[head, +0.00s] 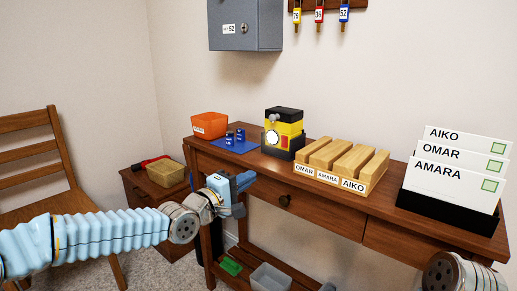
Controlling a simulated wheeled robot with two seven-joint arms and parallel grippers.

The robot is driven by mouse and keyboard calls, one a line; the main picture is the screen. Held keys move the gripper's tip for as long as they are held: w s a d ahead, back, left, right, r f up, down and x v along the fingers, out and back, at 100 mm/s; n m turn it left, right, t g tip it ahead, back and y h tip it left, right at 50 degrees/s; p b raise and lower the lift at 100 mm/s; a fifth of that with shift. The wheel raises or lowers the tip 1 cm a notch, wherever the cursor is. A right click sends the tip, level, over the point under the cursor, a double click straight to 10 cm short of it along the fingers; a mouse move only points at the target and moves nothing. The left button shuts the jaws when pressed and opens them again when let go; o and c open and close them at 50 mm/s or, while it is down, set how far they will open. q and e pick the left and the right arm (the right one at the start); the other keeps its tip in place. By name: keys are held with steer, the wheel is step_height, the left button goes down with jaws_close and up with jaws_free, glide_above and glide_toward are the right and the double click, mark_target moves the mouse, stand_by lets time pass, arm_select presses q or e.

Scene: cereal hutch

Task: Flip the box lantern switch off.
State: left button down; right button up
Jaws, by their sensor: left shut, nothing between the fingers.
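The box lantern (291,129), black and yellow with a round pale lens on its front, stands upright on the wooden hutch top near the middle. A small red patch shows on its front beside the lens; I cannot tell whether this is the switch or how the switch is set. My left gripper (243,190) is shut and empty. It appears in front of the hutch's front edge, below and left of the lantern and apart from it. Part of my right arm shows at the lower right, but its gripper is out of view.
An orange bin (209,125) and small blue items on a blue mat (240,148) are left of the lantern. A slotted wooden rack (372,180) and a black card holder (440,211) stand right. A grey wall box (245,28) hangs above. A chair (30,150) is left.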

mark_target(283, 139)
arm_select(q)
steer(key=shift+t+h, duration=0.3)
steer(key=r, duration=0.2)
steer(key=a+r, duration=0.1)
steer(key=r, duration=0.1)
steer(key=shift+s, duration=0.3)
arm_select(e)
steer(key=shift+w+a, duration=0.2)
arm_select(q)
steer(key=shift+w+d, duration=0.1)
steer(key=shift+d, duration=0.05)
steer(key=p+x, duration=0.2)
steer(key=x, duration=1.2)
arm_select(e)
steer(key=shift+s+a+r, duration=0.1)
steer(key=shift+a+r, duration=0.1)
steer(key=shift+r, duration=0.35)
steer(key=shift+s+a+r, duration=0.1)
steer(key=shift+a+r, duration=0.05)
steer(key=shift+r, duration=0.35)
